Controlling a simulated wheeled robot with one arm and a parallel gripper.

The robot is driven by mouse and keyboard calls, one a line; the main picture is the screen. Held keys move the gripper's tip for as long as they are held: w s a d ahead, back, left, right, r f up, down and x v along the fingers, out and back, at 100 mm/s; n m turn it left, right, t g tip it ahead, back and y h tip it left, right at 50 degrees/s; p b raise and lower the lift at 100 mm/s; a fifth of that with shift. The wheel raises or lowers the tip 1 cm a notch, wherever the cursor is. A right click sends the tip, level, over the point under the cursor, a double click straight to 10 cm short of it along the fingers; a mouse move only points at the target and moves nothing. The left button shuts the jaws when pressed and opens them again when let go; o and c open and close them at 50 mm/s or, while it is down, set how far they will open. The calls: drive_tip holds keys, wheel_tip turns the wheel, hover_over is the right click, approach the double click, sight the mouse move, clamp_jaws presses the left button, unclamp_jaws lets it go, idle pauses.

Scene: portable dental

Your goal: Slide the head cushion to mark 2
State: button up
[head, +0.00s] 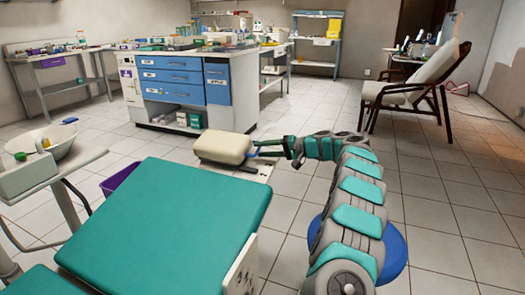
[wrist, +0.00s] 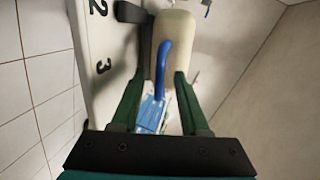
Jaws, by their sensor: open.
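The cream head cushion (head: 222,147) sits at the far end of the green chair bed, over a pale panel (head: 256,170). In the wrist view the cushion (wrist: 174,42) is ahead of my gripper, with a blue looped handle (wrist: 160,75) on its near side. The white panel beside it carries the marks 2 (wrist: 98,8) and 3 (wrist: 104,66). A dark piece (wrist: 132,13) lies between the cushion and mark 2; its shape is partly hidden. My gripper (wrist: 162,77) is open, its green fingers on either side of the blue handle. I cannot tell whether they touch it.
The green chair bed (head: 170,215) fills the lower left. A basin stand (head: 55,150) and purple bin (head: 120,178) stand left of it. A blue drawer cabinet (head: 175,80) is behind the cushion. A reclining chair (head: 420,85) stands back right.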

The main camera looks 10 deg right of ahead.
drive_tip(key=v, duration=0.7)
drive_tip(key=shift+b, duration=0.4)
drive_tip(key=shift+s+d, duration=0.15)
